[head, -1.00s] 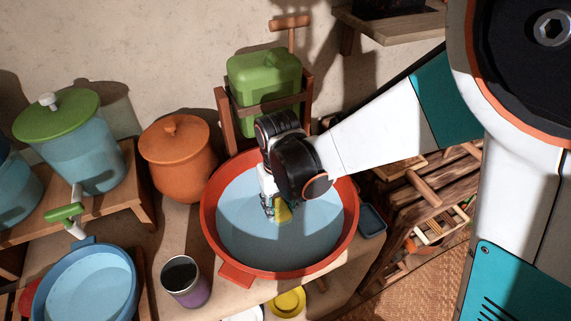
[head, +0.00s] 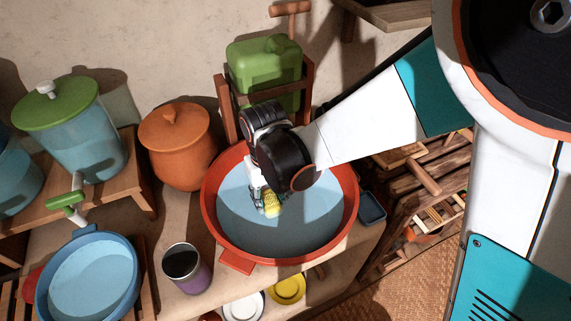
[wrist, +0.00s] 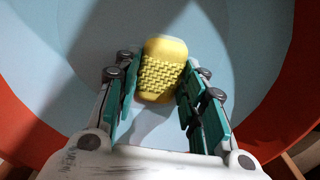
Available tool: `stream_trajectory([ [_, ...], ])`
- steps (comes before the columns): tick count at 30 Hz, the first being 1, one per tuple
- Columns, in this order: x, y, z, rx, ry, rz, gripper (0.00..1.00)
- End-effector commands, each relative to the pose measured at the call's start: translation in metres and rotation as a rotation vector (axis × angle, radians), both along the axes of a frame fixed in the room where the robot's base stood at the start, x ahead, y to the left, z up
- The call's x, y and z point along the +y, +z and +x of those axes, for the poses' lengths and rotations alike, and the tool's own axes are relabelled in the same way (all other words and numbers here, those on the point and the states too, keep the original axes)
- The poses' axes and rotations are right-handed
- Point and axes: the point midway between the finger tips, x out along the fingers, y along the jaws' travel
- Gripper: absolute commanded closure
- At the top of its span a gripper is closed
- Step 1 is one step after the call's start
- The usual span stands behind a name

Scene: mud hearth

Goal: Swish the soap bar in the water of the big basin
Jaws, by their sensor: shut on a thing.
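The big basin (head: 212,227) is red-orange and round, with pale blue water (head: 313,225) inside. My gripper (head: 265,206) is over the left-middle part of the basin, pointing down, and is shut on the yellow soap bar (head: 273,210). In the wrist view the soap bar (wrist: 163,68) has a woven-looking texture and sits between the teal finger pads of my gripper (wrist: 160,85). The basin's red wall (wrist: 283,115) shows at both sides there. I cannot tell how deep the soap is in the water.
A green jerrycan (head: 264,65) in a wooden frame stands behind the basin, and an orange lidded pot (head: 180,150) stands behind left. A dark-topped cup (head: 186,268) is at the front left, near a smaller blue basin (head: 88,280). Wooden racks (head: 420,195) stand to the right.

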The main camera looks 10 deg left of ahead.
Motion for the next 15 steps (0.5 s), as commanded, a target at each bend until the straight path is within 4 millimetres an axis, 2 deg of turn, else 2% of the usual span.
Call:
stream_trajectory([
  [10, 0.0, 0.0, 0.0, 0.0, -0.002, 0.0, 0.88],
  [15, -0.015, 0.0, 0.01, 0.0, -0.005, 0.0, 0.88],
])
